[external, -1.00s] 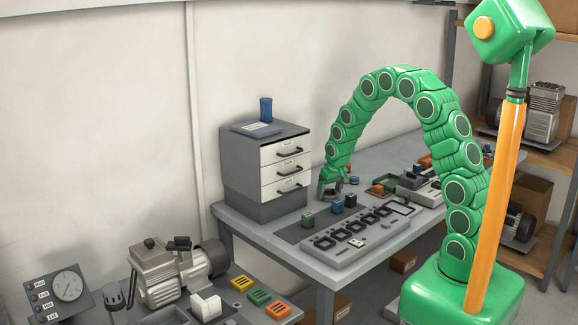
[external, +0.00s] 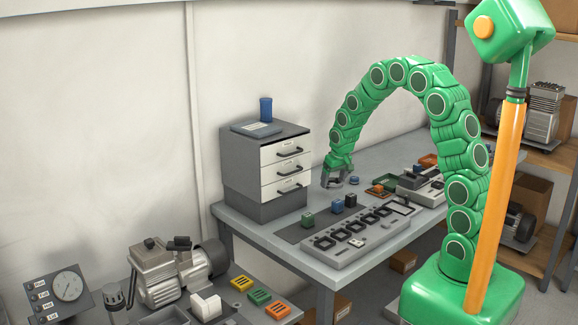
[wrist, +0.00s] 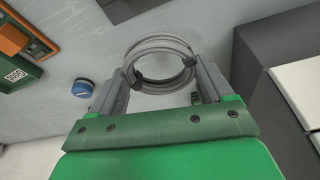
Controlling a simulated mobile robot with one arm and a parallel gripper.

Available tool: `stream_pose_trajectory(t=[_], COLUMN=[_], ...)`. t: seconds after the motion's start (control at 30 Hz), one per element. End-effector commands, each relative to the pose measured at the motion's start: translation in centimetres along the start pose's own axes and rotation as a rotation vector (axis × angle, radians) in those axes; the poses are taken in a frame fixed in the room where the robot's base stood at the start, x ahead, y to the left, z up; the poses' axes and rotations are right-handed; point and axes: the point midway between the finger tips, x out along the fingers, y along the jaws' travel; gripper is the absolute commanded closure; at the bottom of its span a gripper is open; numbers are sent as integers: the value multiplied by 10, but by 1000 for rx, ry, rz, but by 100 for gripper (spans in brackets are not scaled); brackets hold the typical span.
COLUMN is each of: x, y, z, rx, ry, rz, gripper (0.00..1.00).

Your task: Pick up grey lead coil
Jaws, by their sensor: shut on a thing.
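The grey lead coil (wrist: 160,65) is a loop of several grey turns bound with dark ties. In the wrist view it lies between the two grey fingers of my gripper (wrist: 160,85), which are shut on it at its left and right sides. In the external view my gripper (external: 333,181) is over the back part of the grey bench (external: 290,243), just right of the drawer cabinet. The coil is too small there to make out clearly between the fingers.
The drawer cabinet (external: 265,175) stands close on the left of my gripper; its side shows at right in the wrist view. A blue round cap (wrist: 82,88) and orange and green trays (wrist: 22,50) lie on the other side. Small blocks (external: 337,207) and a slotted fixture (external: 350,238) are in front.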

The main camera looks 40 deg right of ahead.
Motion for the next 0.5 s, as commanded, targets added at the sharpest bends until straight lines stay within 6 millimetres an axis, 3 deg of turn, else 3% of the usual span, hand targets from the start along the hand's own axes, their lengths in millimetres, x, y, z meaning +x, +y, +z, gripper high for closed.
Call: stream_pose_trajectory(t=[0.3, 0.5], x=[-46, -64], y=[3, 5], z=[23, 46], rx=[0, 0], ry=[1, 2], rz=[0, 0], gripper=[50, 50])
